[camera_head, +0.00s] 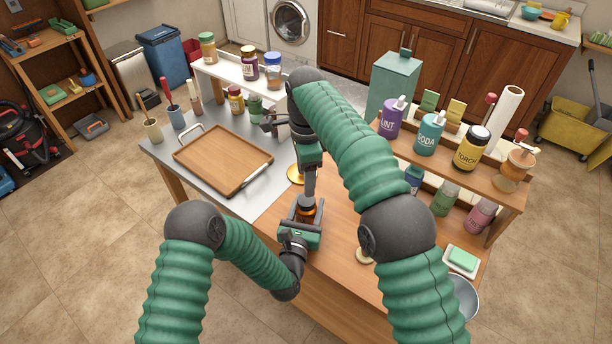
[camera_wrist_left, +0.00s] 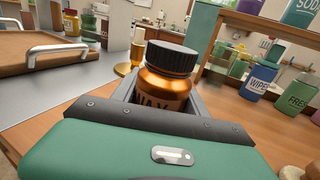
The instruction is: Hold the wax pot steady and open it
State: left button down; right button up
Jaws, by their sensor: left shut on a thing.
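The wax pot is an orange-brown jar with a black ribbed lid. In the left wrist view the wax pot (camera_wrist_left: 165,80) stands nearly upright between the fingers of my left gripper (camera_wrist_left: 165,100), with the lid (camera_wrist_left: 171,58) on. My left gripper (camera_head: 302,217) is shut on the jar body over the wooden table.
A wooden tray (camera_head: 222,160) with metal handles lies on the grey surface to the left. A shelf (camera_head: 515,196) with several bottles stands to the right. A green soap bar (camera_head: 463,258) sits at the table's right edge. A brass-coloured object (camera_head: 295,174) stands behind the pot.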

aim_at(306, 200)
pick_arm(q)
jog(key=shift+f, duration=0.1)
pick_arm(e)
jog(key=m, duration=0.4)
jog(key=shift+m, duration=0.4)
jog(key=shift+f, duration=0.3)
notch_tip(306, 200, down, 7)
jog(key=shift+f, duration=0.2)
